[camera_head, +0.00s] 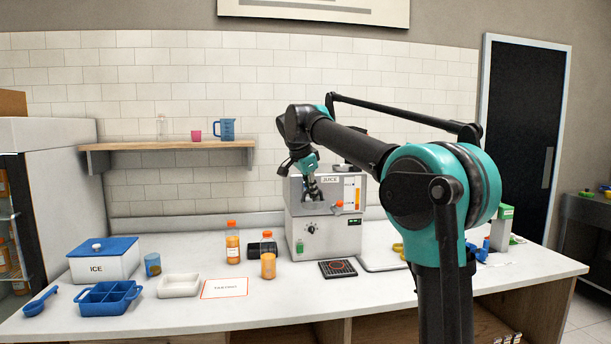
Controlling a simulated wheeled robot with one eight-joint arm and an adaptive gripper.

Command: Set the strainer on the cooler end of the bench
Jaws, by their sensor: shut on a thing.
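My gripper (313,187) is at the open upper front of the juicer (302,229), a grey machine marked JUICE in the middle of the bench (220,309). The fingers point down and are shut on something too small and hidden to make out. At the bench's left end stands a white ICE box (103,265) with a blue lid, beside a glass-fronted cooler (45,190).
The left end also holds a blue divided tray (107,309), a blue scoop (38,304), a blue cup (153,264) and a white tray (179,293). Two orange-capped bottles (232,243) (268,262) stand left of the juicer. A wall shelf (170,145) hangs above.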

